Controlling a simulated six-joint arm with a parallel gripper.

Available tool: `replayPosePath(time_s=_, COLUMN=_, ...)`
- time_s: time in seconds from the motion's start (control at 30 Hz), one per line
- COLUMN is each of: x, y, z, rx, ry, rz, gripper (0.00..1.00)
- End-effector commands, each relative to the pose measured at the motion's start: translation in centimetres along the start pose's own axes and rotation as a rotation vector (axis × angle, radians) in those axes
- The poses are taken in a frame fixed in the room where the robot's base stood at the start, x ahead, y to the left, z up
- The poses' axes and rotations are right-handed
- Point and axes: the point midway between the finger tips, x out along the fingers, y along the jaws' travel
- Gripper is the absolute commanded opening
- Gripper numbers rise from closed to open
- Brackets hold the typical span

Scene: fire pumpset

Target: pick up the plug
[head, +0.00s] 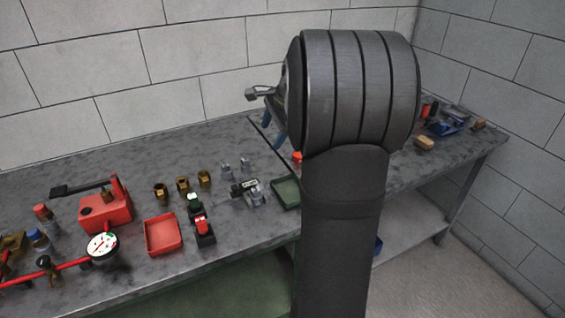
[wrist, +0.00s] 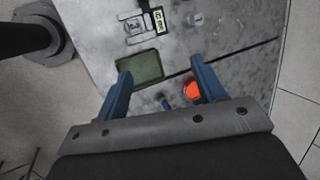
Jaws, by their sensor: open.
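My gripper (head: 272,128) is open above the bench, its blue fingers pointing down. In the wrist view the gripper (wrist: 162,72) has nothing between its fingers. In the head view a small red piece (head: 297,158) shows at the edge of my arm, mostly hidden. A small blue piece (wrist: 167,104) shows between the fingers, near the gripper's body. I cannot tell for certain which piece is the plug.
A green tray (wrist: 139,67) lies near the left finger; it also shows in the head view (head: 286,194). Grey fittings, brass fittings (head: 182,185), a red tray (head: 163,235) and a gauge (head: 102,246) stand left. A dark seam crosses the bench. My arm hides the middle.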

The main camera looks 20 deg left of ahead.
Motion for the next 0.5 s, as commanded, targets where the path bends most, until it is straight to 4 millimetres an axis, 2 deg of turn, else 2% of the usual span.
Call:
replayPosePath(time_s=0.17, x=0.7, y=-0.1, z=0.5, rx=-0.002, ry=0.005, rz=0.035, gripper=0.64)
replayPosePath(time_s=0.4, x=4.3, y=-0.6, z=3.8, rx=0.011, ry=0.118, rz=0.271, gripper=0.64)
replayPosePath(time_s=0.5, x=5.0, y=-0.7, z=4.5, rx=0.024, ry=0.170, rz=0.330, gripper=0.64)
